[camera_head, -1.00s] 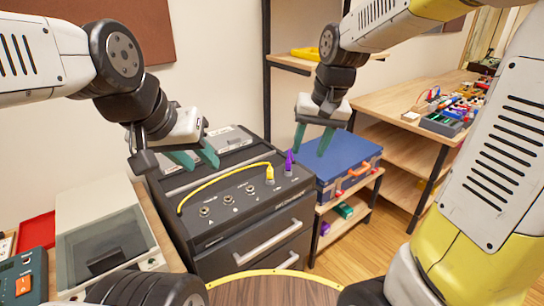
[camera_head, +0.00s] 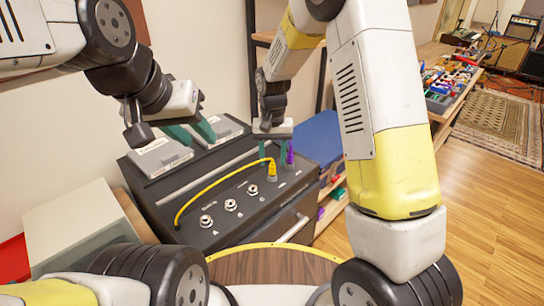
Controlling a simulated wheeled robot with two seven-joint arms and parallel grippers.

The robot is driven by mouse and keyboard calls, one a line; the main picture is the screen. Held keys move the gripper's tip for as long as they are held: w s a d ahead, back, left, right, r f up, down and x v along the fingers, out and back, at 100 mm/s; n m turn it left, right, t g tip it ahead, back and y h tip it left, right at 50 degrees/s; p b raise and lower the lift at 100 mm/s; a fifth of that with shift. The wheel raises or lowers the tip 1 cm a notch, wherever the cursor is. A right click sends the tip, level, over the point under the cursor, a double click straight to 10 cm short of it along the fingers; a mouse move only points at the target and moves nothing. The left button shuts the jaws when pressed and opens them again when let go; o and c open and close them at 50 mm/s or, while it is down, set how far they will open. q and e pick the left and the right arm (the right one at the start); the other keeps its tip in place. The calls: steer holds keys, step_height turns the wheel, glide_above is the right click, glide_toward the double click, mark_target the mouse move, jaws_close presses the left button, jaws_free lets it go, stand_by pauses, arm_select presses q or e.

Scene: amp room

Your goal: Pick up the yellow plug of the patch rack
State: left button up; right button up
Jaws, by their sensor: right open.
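The yellow plug (camera_head: 272,170) stands upright in a socket of the dark patch rack (camera_head: 215,238), with a yellow cable (camera_head: 213,185) curving left from it across the rack's top. A purple plug (camera_head: 290,158) stands just to its right. My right gripper (camera_head: 275,152) is open above and behind the yellow plug, its teal fingers pointing down. The right finger overlaps the purple plug in the picture; I cannot tell whether they touch. My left gripper (camera_head: 202,140) is open and empty above the rack's back left.
Several bare sockets (camera_head: 230,205) line the rack's top left of the yellow plug. A blue case (camera_head: 318,140) stands right of the rack. A round wooden top (camera_head: 275,268) is in front. Open floor (camera_head: 480,210) lies at the right.

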steer(key=shift+a+f, duration=0.1)
steer(key=shift+f, duration=1.35)
jaws_close()
steer(key=shift+r, duration=0.1)
steer(key=shift+r, duration=0.6)
step_height(320, 180, up, 2)
steer(key=shift+r, duration=0.1)
steer(key=s+d, duration=0.2)
steer(key=s, duration=0.5)
steer(key=s+d+r, duration=0.1)
steer(key=s+d, duration=0.1)
steer(key=s, duration=0.6)
steer(key=shift+s+r, duration=0.25)
